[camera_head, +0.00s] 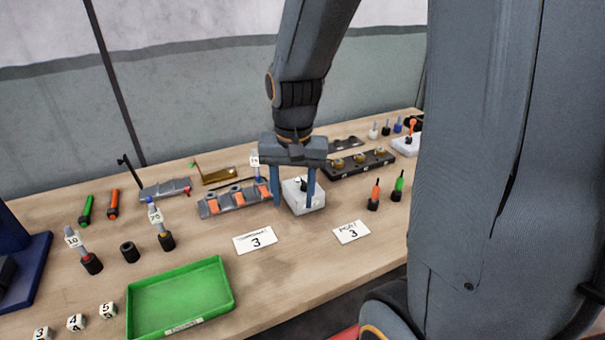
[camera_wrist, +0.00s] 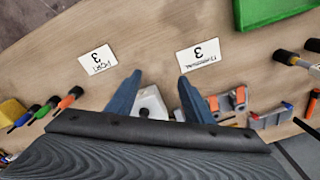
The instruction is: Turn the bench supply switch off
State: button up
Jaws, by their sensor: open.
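A white box (camera_head: 301,206) with a small dark knob or lever on top stands mid-bench; I take it for the bench supply switch, though no label on it is readable. My gripper (camera_head: 294,202) points down over it, jaws open, with one finger on either side of the box. In the wrist view the white box (camera_wrist: 153,101) shows between the two blue fingers of my gripper (camera_wrist: 160,76), partly hidden by the gripper body. I cannot tell whether the fingers touch it, or which way the switch is set. Another white box (camera_head: 405,146) with an orange lever stands at the back right.
A grey fixture with orange parts (camera_head: 222,204) stands close left of the box. A black block with brass parts (camera_head: 359,164) is behind right. Two cards (camera_head: 255,240) lie in front. A green tray (camera_head: 180,299) is front left. Orange and green-topped plugs (camera_head: 374,196) stand right.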

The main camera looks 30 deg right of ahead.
aim_at(305, 182)
jog(key=w+d+r+m, duration=0.1)
jog(key=w+d+m, duration=0.1)
jog(key=w+m, duration=0.1)
jog(key=w+d+r+m, duration=0.1)
jog(key=w+d+m, duration=0.2)
jog(key=m, duration=0.1)
jog(key=w+d+r+m, duration=0.1)
jog(key=w+d+m, duration=0.1)
jog(key=w+m, duration=0.1)
jog(key=shift+w+d+r+m+g, duration=0.2)
jog(key=shift+w+d+m+g, duration=0.15)
jog(key=shift+m, duration=0.45)
jog(key=shift+w+f, duration=0.1)
jog(key=shift+d+f, duration=0.1)
jog(key=shift+f, duration=0.25)
jog(key=shift+f+p, duration=0.6)
jog(key=shift+f, duration=2.8)
jog(key=c, duration=1)
